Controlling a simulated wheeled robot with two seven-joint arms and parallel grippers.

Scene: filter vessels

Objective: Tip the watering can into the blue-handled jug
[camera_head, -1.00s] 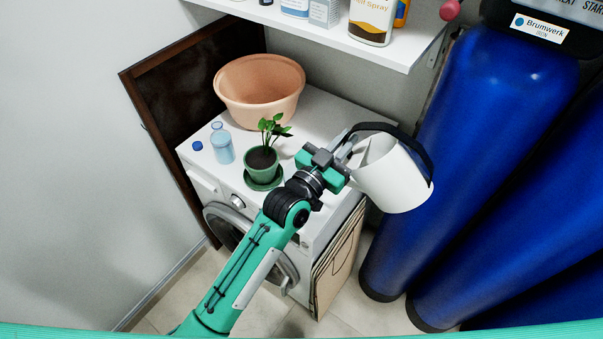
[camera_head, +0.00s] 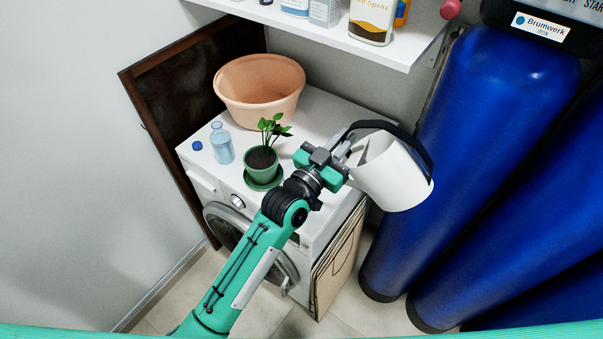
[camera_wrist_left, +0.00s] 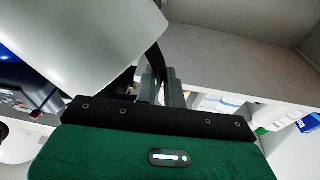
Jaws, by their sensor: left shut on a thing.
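A white can with a black handle (camera_head: 396,176), which I take for the watering can, is held tilted in the air at the right front of the washing machine. It also shows large and close in the left wrist view (camera_wrist_left: 90,40). My left gripper (camera_head: 348,150) is shut on its black handle; the fingers also show in the left wrist view (camera_wrist_left: 161,86). I see no spout on the can. No blue-handled jug shows in either view. My right gripper is not in view.
A white washing machine (camera_head: 318,110) bears a peach tub (camera_head: 258,92), a potted plant (camera_head: 262,160) and a clear bluish bottle (camera_head: 221,144) with a blue cap beside it. Large blue tanks (camera_head: 490,130) stand close right of the can. A shelf (camera_head: 330,38) with bottles is above.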

